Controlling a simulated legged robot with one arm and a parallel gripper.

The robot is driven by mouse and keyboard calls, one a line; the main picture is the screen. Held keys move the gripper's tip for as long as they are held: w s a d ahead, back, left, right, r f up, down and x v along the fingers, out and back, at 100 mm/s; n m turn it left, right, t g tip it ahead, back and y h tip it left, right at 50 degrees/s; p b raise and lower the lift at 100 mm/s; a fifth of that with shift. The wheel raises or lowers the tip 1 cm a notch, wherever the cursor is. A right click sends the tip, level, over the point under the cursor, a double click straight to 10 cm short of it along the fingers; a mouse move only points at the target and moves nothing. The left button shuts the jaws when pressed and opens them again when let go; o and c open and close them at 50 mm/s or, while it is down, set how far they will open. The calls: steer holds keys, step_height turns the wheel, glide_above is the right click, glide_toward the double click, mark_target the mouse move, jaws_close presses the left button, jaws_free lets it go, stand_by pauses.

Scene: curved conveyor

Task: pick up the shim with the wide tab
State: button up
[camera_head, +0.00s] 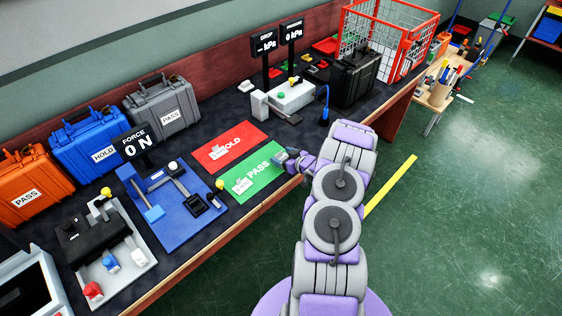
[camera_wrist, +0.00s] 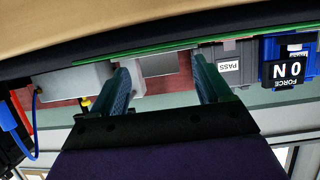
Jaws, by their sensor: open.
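I cannot make out a shim with a wide tab for certain in either view. The green PASS mat (camera_head: 262,168) and the red HOLD mat (camera_head: 243,135) lie flat on the bench, each with a small pale mark that may be print or a part. My gripper (camera_head: 281,157) is at the right end of the green mat, near the bench's front edge. In the wrist view, my gripper (camera_wrist: 162,75) shows two teal fingers spread apart with nothing held between them. That view is upside down and looks low across the bench.
A blue fixture (camera_head: 165,220) with the FORCE display (camera_head: 136,142) stands left of the mats. A grey fixture (camera_head: 130,258) is at the near left. Orange (camera_head: 30,190), blue (camera_head: 88,145) and grey (camera_head: 163,108) cases line the back. A black case (camera_head: 355,78) and red wire basket (camera_head: 385,35) stand right.

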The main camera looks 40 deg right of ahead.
steer(key=shift+x, duration=0.8)
steer(key=shift+d, duration=0.1)
steer(key=shift+c, duration=0.2)
steer(key=c, duration=0.8)
steer(key=shift+r, duration=0.1)
